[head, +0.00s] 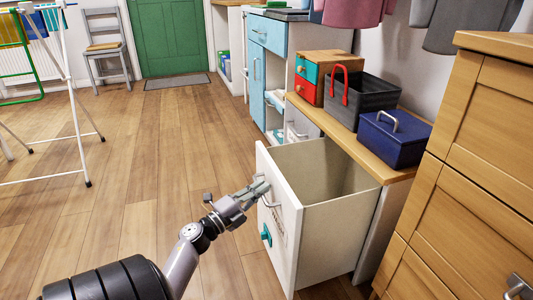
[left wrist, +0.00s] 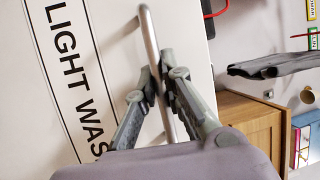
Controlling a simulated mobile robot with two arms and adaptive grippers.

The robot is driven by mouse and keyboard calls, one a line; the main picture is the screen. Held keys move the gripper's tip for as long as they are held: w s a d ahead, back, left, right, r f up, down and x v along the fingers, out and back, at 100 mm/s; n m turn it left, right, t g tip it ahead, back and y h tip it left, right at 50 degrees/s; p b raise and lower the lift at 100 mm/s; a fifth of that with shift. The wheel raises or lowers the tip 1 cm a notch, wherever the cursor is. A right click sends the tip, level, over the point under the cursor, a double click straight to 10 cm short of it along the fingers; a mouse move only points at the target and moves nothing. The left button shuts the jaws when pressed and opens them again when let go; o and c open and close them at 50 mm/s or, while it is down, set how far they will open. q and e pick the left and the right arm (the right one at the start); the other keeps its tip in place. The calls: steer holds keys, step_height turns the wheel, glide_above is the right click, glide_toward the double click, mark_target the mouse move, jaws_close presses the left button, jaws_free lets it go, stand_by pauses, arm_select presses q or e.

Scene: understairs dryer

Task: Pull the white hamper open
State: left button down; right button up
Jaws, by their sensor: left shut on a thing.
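The white hamper (head: 284,222) is a tall pull-out drawer under a wooden counter. It stands well out from the counter, its open top showing an empty-looking cream inside. Its white front carries a metal bar handle (head: 272,196) and a teal piece lower down. My left gripper (head: 262,188) is at the handle. In the left wrist view the left gripper (left wrist: 159,85) has its fingers on both sides of the handle bar (left wrist: 153,50), shut on it. The hamper front (left wrist: 80,70) there reads "LIGHT WAS", the rest hidden.
A wooden cabinet (head: 470,170) stands close on the right. On the counter (head: 312,113) are a dark basket (head: 362,98), a blue box (head: 394,142) and a small drawer unit (head: 318,76). A drying rack (head: 75,100) stands at left. The wooden floor (head: 150,160) between is clear.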

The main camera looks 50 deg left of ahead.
arm_select(q)
steer(key=c, duration=1.7)
jaws_free()
steer(key=s, duration=0.4)
steer(key=s+f, duration=0.1)
steer(key=s, duration=0.3)
steer(key=s+f, duration=0.1)
steer(key=s, duration=0.3)
steer(key=shift+f, duration=0.1)
